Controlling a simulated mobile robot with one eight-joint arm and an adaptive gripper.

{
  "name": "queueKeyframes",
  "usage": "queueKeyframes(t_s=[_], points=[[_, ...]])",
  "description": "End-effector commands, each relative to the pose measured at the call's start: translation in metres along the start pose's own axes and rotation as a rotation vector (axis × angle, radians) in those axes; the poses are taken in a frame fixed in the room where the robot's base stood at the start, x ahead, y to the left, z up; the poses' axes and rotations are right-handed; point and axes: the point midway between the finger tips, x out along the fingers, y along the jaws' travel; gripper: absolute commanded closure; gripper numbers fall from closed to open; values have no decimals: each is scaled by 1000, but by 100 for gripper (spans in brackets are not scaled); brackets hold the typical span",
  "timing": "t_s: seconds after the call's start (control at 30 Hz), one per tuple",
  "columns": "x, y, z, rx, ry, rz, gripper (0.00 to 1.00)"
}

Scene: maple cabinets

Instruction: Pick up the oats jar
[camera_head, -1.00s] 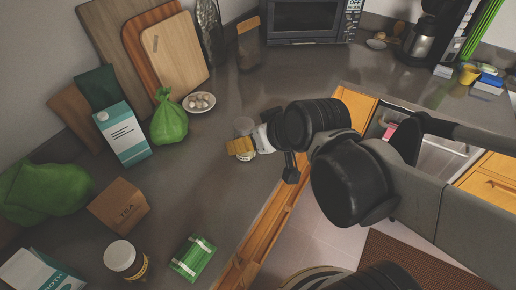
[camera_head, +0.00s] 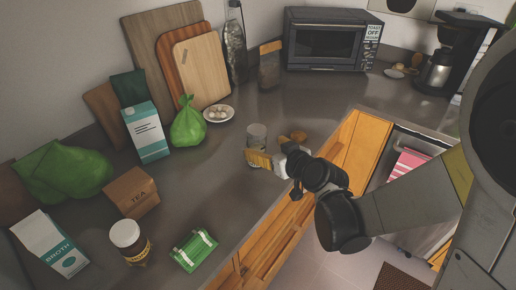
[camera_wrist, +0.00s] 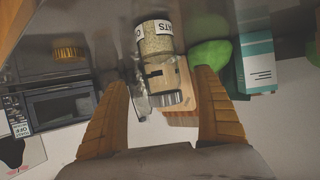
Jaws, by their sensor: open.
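The oats jar (camera_head: 256,132) is a clear glass jar standing on the grey counter. In the wrist view the oats jar (camera_wrist: 157,42) shows pale oats and a white label reading "ATS". My gripper (camera_head: 266,149) is low over the counter at the jar, on its near side. In the head view a ribbed yellow finger hides the jar's lower part. In the wrist view my gripper (camera_wrist: 161,78) is open, with its two fingers spread wide. The jar lies between the finger lines, toward and past the tips. I cannot tell whether either finger touches it.
A plate of eggs (camera_head: 219,113), a green bag (camera_head: 188,124) and a carton (camera_head: 147,132) stand left of the jar. A tea box (camera_head: 132,192), white-lidded jar (camera_head: 128,240) and green packet (camera_head: 194,250) are nearer. The counter edge is close at right.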

Motion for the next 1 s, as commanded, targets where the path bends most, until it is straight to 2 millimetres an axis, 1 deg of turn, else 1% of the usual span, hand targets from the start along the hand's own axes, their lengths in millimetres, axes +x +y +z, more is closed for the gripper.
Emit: queueKeyframes(t_s=[0.03, 0.17, 0.33, 0.43, 0.5, 0.67, 0.7, 0.77, 0.8, 0.87, 0.9, 0.93, 1.0], points=[[7, 0, 2, 1, 0, -1, 20], [16, 0, 2, 0, 0, 0, 20], [42, -2, 8, 0, 0, -1, 20], [56, -2, 7, 1, 0, 0, 20], [60, -2, 6, 1, 0, 0, 20], [59, -2, 4, 1, 0, 1, 20], [59, -2, 4, 1, 0, 1, 23], [59, -2, 4, 1, 0, 1, 41], [59, -2, 4, 1, 0, 1, 53], [59, -2, 4, 1, 0, 1, 72], [59, -2, 4, 1, 0, 1, 84], [59, -2, 4, 1, 0, 1, 85], [59, -1, 4, 1, 0, 1, 86]])
